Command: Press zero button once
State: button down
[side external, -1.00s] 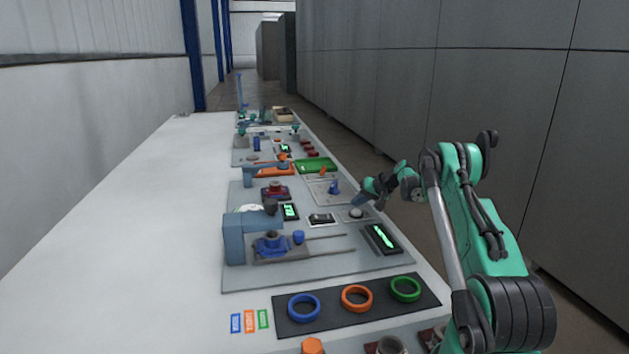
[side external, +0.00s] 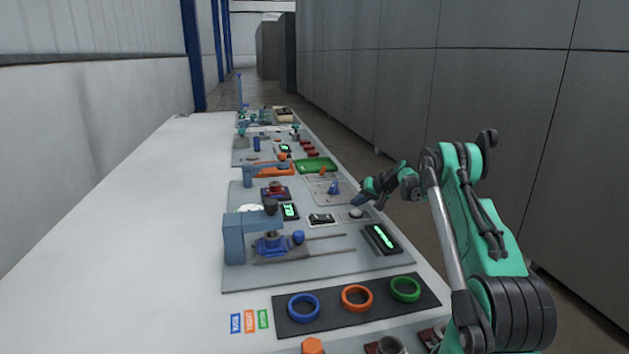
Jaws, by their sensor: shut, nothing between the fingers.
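My gripper (side external: 357,202) is shut and empty, pointing down and to the left over the right side of the grey panel. Its tip is right by a round pale button (side external: 357,213) on a dark plate. I cannot tell whether the tip touches the button. No label is legible, so I cannot confirm that this is the zero button. A small black-and-white switch (side external: 321,219) lies to its left. A black display with green digits (side external: 382,238) lies in front of it.
A blue stand (side external: 234,240) with an overhanging arm stands on the panel's left. Blue, orange (side external: 356,297) and green rings lie on a dark mat in front. Farther panels with several devices run back along the table. The white table's left side is clear.

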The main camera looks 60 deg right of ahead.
aim_at(358, 213)
jog(key=shift+f, duration=0.1)
jog(key=shift+f, duration=0.35)
jog(key=shift+f, duration=0.4)
dwell(0.6)
jog(key=shift+r, duration=0.85)
jog(key=shift+r, duration=0.1)
jog(key=shift+r, duration=2.4)
